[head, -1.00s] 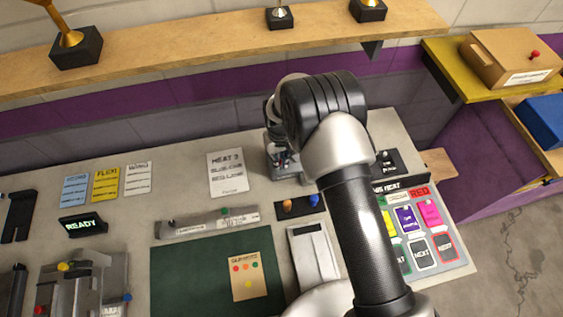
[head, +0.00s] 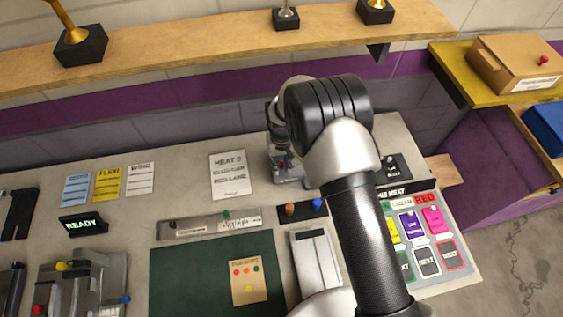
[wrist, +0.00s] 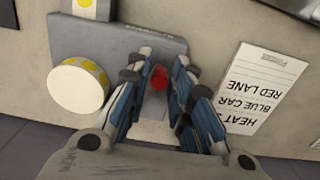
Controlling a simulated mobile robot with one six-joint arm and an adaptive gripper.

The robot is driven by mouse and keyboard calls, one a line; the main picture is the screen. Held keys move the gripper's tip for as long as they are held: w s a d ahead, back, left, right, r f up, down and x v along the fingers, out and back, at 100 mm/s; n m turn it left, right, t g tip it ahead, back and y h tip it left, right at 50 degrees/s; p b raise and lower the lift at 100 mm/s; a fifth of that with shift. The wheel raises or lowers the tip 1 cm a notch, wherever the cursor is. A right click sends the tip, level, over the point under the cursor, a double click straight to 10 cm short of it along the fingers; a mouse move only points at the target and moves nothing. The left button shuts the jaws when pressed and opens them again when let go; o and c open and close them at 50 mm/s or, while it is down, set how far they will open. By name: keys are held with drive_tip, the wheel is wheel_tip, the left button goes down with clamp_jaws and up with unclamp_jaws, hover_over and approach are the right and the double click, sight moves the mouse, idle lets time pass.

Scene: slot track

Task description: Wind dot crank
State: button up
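The crank device is a grey plate (wrist: 120,45) with a white drum (wrist: 78,88) edged in yellow dots on its left in the wrist view. A red knob (wrist: 158,77) is on the plate, between the two fingers of my gripper (wrist: 162,64). The fingers stand apart with a gap around the knob, and I see no firm contact. A dotted yellow strip (wrist: 88,8) lies at the plate's top edge. In the head view the device's grey base (head: 290,184) is on the bench below my gripper, mostly hidden by my arm.
A "HEAT 3, blue car, red lane" card (head: 230,175) lies beside the device. An orange and a blue peg stand on a dark holder (head: 303,214) in front. A coloured lane board (head: 425,235) is at right. A wooden shelf (head: 200,55) with trophies runs behind.

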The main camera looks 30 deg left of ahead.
sight(282, 163)
drive_tip(key=shift+o, duration=1.1)
drive_tip(key=shift+w+a+r, duration=0.1)
drive_tip(key=shift+r, duration=0.45)
wheel_tip(282, 163, up, 11)
